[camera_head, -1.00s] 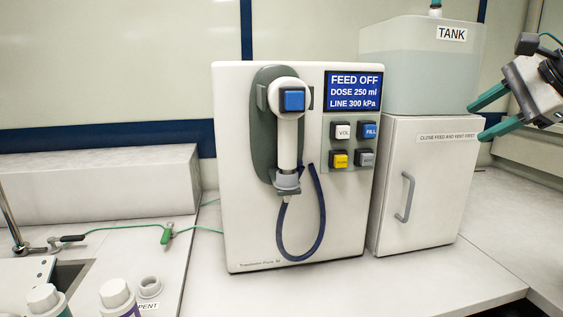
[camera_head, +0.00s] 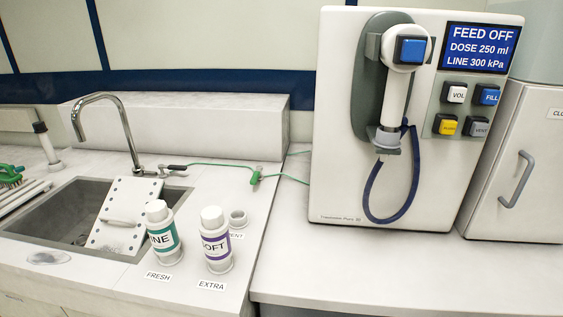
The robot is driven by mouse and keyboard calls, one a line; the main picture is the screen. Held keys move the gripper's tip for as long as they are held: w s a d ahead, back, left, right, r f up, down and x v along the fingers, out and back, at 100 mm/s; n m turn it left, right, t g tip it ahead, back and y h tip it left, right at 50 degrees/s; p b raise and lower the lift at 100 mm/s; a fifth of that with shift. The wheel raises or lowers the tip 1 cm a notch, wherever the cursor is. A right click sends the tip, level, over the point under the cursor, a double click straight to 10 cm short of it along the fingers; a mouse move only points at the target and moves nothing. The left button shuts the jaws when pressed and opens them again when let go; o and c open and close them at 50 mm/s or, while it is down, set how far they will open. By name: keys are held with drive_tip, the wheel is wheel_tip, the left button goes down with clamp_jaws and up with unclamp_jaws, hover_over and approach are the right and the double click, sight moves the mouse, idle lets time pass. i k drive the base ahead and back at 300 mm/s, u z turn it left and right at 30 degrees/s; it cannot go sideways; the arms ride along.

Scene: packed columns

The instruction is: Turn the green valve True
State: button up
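The green valve (camera_head: 256,177) sits on a thin green line on the white counter, between the sink tap and the dispensing machine. It is small in view, and I cannot tell its exact handle position. The green line (camera_head: 220,165) runs from a dark fitting near the tap (camera_head: 107,101) past the valve to the machine (camera_head: 337,120). The machine's screen (camera_head: 481,48) reads FEED OFF, DOSE 250 ml, LINE 300 kPa. My gripper is out of view now.
A sink (camera_head: 62,205) with a perforated white board (camera_head: 124,213) is at left. The counter before the machine (camera_head: 370,262) is clear.

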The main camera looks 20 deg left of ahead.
sight(258, 174)
drive_tip(key=u, duration=0.15)
drive_tip(key=k, duration=0.45)
drive_tip(key=u, duration=1.45)
drive_tip(key=i, duration=1.3)
drive_tip(key=z, duration=0.85)
